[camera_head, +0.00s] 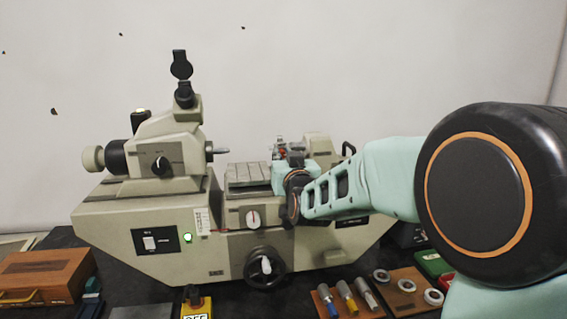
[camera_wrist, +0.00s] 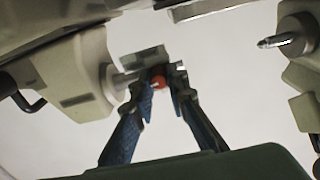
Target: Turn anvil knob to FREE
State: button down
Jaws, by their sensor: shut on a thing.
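The small red-orange anvil knob (camera_wrist: 159,82) shows between the fingertips of my gripper (camera_wrist: 161,76) in the wrist view. The fingers are shut on it from both sides. They hide much of it, and its pointer and lettering cannot be read. A grey block sits just behind it, beside the anvil shaft (camera_wrist: 124,78) of the tailstock (camera_wrist: 72,82). In the head view my gripper (camera_head: 283,150) is at the left side of the tailstock (camera_head: 318,148), above the machine bed. A little red shows there, but my wrist and arm cover most of this area.
The measuring head (camera_head: 155,150) with its eyepiece stands at left, its spindle (camera_head: 221,151) pointing toward the anvil. A small stage (camera_head: 247,174) lies between them. A handwheel (camera_head: 265,265) is at the front. A wooden box (camera_head: 45,277) and ring trays (camera_head: 405,285) lie on the dark table.

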jog(key=n+b, duration=0.4)
jog(key=shift+f+n, duration=0.3)
jog(key=n+b, duration=0.3)
jog(key=shift+r+n, duration=0.1)
jog(key=shift+n, duration=0.3)
jog(key=n+b, duration=0.2)
jog(key=n, duration=0.2)
jog(key=shift+n+b, duration=0.65)
jog(key=shift+n, duration=1.15)
jog(key=shift+r+n, duration=0.1)
jog(key=shift+n, duration=0.2)
jog(key=c, duration=1.9)
grip_release()
jog(key=shift+r, duration=0.1)
